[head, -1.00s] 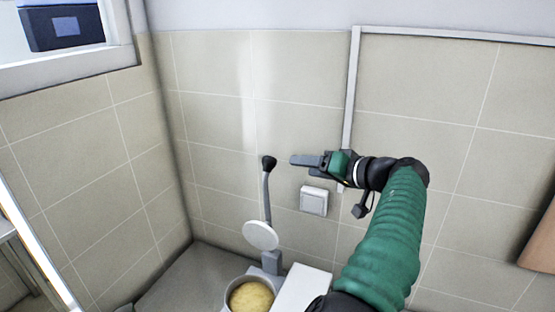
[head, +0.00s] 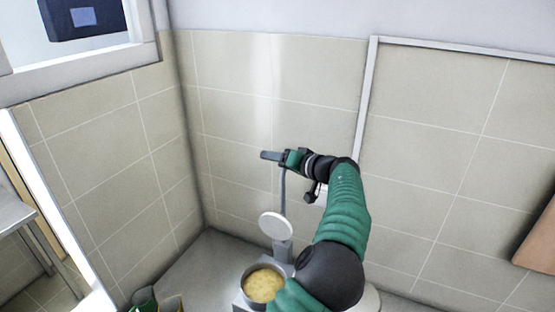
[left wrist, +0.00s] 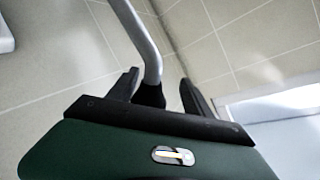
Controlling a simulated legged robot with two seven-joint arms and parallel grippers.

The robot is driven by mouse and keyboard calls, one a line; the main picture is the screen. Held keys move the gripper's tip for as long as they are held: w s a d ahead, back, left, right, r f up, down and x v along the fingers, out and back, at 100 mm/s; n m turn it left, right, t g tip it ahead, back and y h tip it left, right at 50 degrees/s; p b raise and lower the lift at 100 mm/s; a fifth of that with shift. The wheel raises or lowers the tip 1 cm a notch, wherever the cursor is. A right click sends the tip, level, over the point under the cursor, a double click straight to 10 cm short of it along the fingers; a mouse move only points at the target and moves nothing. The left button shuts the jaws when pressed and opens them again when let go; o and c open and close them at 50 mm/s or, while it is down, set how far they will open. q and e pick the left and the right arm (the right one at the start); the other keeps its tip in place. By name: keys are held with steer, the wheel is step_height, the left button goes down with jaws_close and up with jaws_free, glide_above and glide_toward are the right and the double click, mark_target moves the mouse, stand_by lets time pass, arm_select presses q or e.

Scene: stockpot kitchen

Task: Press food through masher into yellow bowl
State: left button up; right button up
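The masher has a grey lever (head: 283,190) raised upright, a white round disc (head: 276,226) lower down and a cup (head: 245,292) holding yellow food (head: 264,284). The disc is above and behind the cup, apart from the food. My left gripper (head: 270,155) is at the top of the lever and hides its black grip. In the left wrist view, the lever's black end (left wrist: 149,95) is between the two fingers, with gaps on both sides, so the gripper is open. A yellow edge (head: 172,304) at the bottom may be the bowl. My right gripper is not in view.
Green objects (head: 145,299) stand at the lower left, cut by the frame. Tiled walls (head: 240,110) meet in a corner behind the masher. A window (head: 90,40) is at the upper left.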

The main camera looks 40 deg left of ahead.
arm_select(q)
steer(key=shift+w+f, duration=0.1)
steer(key=shift+w, duration=0.05)
steer(key=shift+c, duration=1.2)
steer(key=shift+w+f, duration=0.15)
steer(key=shift+w, duration=0.25)
steer(key=c, duration=0.5)
steer(key=shift+d, duration=0.1)
steer(key=shift+c, duration=1.2)
jaws_close()
steer(key=shift+s, duration=0.1)
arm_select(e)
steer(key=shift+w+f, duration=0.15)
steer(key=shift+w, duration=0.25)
arm_select(q)
steer(key=shift+s+b, duration=0.2)
steer(key=shift+b, duration=0.15)
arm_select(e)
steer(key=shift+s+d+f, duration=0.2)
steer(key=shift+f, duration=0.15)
